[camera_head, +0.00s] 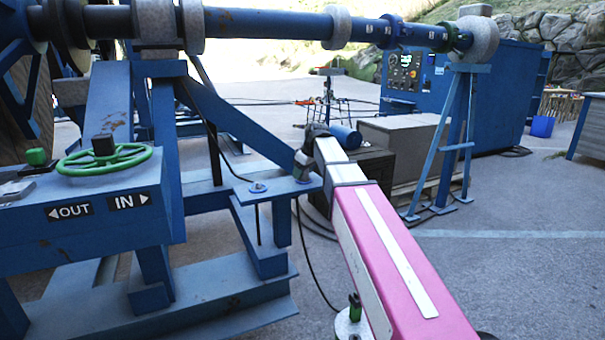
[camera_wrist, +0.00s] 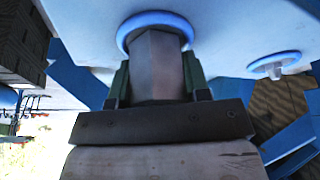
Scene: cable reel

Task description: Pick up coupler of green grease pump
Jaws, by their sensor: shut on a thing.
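My gripper (camera_head: 305,166) is at the end of my pink and white arm, at the right end of a blue frame's shelf. In the wrist view my gripper (camera_wrist: 157,84) is shut on a grey, faceted coupler (camera_wrist: 157,62), with dark green fingers on both sides. The coupler's far end is at a blue ring (camera_wrist: 158,20) on the blue plate; I cannot tell whether it is seated in it. In the head view the coupler is hidden by my gripper. A grease pump (camera_head: 352,314) with a green top stands on the floor at bottom centre, partly hidden by my arm.
A black hose (camera_head: 304,247) hangs from near my gripper down towards the pump. A second blue ring fitting (camera_head: 258,187) sits on the shelf to the left. The blue frame (camera_head: 215,300) fills the left. A grey box (camera_head: 400,140) stands behind my arm.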

